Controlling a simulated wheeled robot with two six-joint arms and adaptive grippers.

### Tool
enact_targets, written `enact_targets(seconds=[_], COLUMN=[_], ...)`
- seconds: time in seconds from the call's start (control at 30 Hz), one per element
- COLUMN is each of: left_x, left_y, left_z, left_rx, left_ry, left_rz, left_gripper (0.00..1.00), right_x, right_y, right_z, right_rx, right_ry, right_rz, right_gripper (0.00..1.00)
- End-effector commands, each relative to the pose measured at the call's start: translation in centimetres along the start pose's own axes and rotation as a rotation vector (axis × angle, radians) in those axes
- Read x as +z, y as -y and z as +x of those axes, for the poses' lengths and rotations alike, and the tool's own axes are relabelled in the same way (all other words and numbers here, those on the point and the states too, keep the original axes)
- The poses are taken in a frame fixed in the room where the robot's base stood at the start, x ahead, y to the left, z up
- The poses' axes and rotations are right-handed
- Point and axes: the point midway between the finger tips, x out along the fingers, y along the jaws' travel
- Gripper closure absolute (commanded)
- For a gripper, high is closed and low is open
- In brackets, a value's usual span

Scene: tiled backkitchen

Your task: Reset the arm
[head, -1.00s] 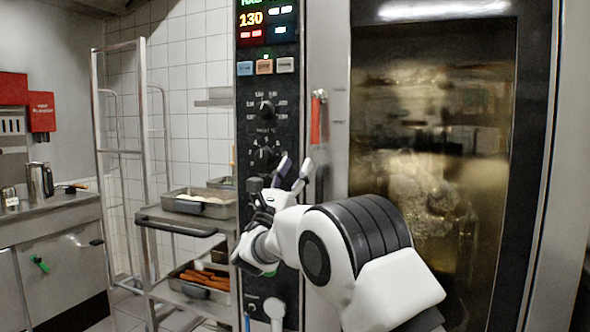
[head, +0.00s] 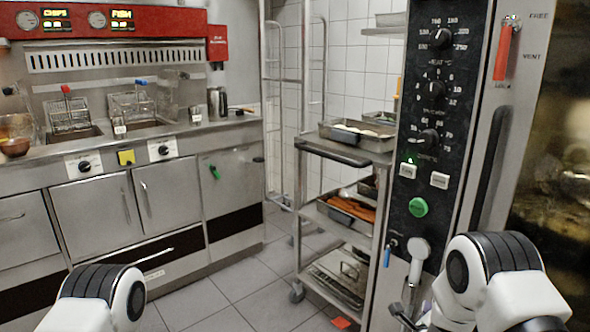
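My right arm (head: 495,275) comes in at the lower right, in front of the oven. What looks like part of my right gripper (head: 404,315) shows at the bottom edge, below the hand shower; its fingers are too cut off to tell open from shut. My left arm (head: 98,298) shows only as a white and black joint at the lower left, in front of the fryer cabinets. My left gripper is out of the picture.
The oven's control panel (head: 425,130) and red-handled latch (head: 505,50) stand at the right, with a hand shower (head: 418,252) below. A trolley (head: 345,150) holds trays of food. Fryers (head: 140,125) line the left.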

Motion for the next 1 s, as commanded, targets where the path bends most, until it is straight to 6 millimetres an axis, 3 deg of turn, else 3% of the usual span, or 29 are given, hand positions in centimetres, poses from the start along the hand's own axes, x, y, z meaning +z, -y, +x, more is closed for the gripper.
enact_targets(seconds=[0.03, 0.1, 0.2, 0.3, 0.4, 0.5, 0.63, 0.8, 0.83, 1.0], left_x=[0.0, 0.0, 0.0, 0.0, 0.0, 0.0, 0.0, 0.0, 0.1, 0.0], left_y=[0.0, 0.0, 0.0, 0.0, 0.0, 0.0, 0.0, 0.0, 0.0, -0.1], left_z=[0.0, 0.0, 0.0, 0.0, 0.0, 0.0, 0.0, 0.0, -2.5, -8.2], left_rx=[0.0, 0.0, 0.0, 0.0, 0.0, 0.0, 0.0, 0.0, 0.0, 0.0], left_ry=[0.0, 0.0, 0.0, 0.0, 0.0, 0.0, 0.0, 0.0, 0.001, -0.001], left_rz=[0.0, 0.0, 0.0, 0.0, 0.0, 0.0, 0.0, 0.0, 0.0, 0.0], left_gripper=[0.6, 0.6, 0.6, 0.6, 0.6, 0.6, 0.6, 0.6, 0.6, 0.6], right_x=[-2.3, -5.3, -9.6, -13.4, -16.3, -18.0, -19.1, -19.6, -18.6, -16.3], right_y=[-3.4, -7.7, -12.8, -16.2, -17.7, -17.6, -16.8, -16.6, -14.2, -9.2], right_z=[-2.2, -5.8, -12.1, -19.6, -26.9, -33.3, -39.0, -41.0, -41.1, -41.3], right_rx=[0.116, 0.291, 0.553, 0.822, 1.06, 1.242, 1.358, 1.3, 1.302, 1.302], right_ry=[-0.017, -0.017, 0.027, 0.143, 0.335, 0.597, 0.974, 1.377, 1.368, 1.359], right_rz=[-0.119, -0.309, -0.593, -0.882, -1.144, -1.372, -1.601, -1.84, -1.835, -1.833], right_gripper=[0.53, 0.53, 0.53, 0.53, 0.53, 0.53, 0.53, 0.53, 0.53, 0.53])
